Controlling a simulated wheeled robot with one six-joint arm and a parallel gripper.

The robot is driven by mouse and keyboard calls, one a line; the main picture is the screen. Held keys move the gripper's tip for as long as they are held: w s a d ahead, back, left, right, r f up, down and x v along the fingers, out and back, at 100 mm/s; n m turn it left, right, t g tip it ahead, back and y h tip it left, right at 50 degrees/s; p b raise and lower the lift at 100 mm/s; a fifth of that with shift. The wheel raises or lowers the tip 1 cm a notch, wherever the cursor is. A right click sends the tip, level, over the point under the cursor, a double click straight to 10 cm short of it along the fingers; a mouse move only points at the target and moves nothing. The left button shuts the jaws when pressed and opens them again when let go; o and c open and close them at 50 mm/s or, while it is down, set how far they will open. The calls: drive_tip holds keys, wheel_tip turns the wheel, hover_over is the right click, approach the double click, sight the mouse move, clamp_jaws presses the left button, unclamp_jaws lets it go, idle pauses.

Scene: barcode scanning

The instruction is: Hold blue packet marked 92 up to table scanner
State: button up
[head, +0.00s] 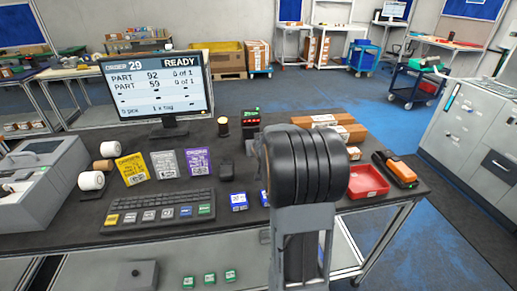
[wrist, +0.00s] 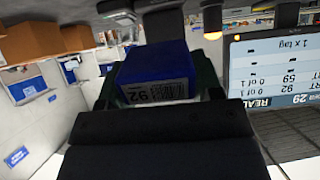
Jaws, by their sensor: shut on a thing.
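My gripper (wrist: 158,82) is shut on a blue packet (wrist: 155,62) in the wrist view, with a finger on each side. The packet's white label carries a barcode and the number 92, upside down in this view. In the head view my black arm hides the gripper and the held packet. A dark upright device with a lit green and red top (head: 250,118) stands behind the arm on the table; it may be the table scanner, and its lower part is partly covered.
On the table (head: 130,238) are a monitor (head: 160,85), keyboard (head: 160,210), yellow (head: 132,168), grey (head: 167,164) and purple (head: 198,161) packets, and a blue packet (head: 238,201). Right of my arm are a red tray (head: 368,181), brown boxes (head: 345,131) and an orange device (head: 400,170).

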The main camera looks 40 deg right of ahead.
drive_tip(key=shift+s+f+b+x, duration=0.15)
drive_tip(key=shift+b+x, duration=0.2)
drive_tip(key=shift+x, duration=0.4)
drive_tip(key=shift+f+b+x, duration=0.15)
drive_tip(key=shift+b+x, duration=0.2)
drive_tip(key=shift+x, duration=0.45)
drive_tip(key=shift+s+f+b+x, duration=0.1)
drive_tip(key=shift+b+x, duration=0.25)
drive_tip(key=shift+x, duration=0.4)
drive_tip(key=shift+a, duration=0.1)
drive_tip(key=r+p+v, duration=0.1)
drive_tip(key=p+v, duration=0.8)
drive_tip(key=v, duration=0.7)
drive_tip(key=shift+w+r, duration=0.2)
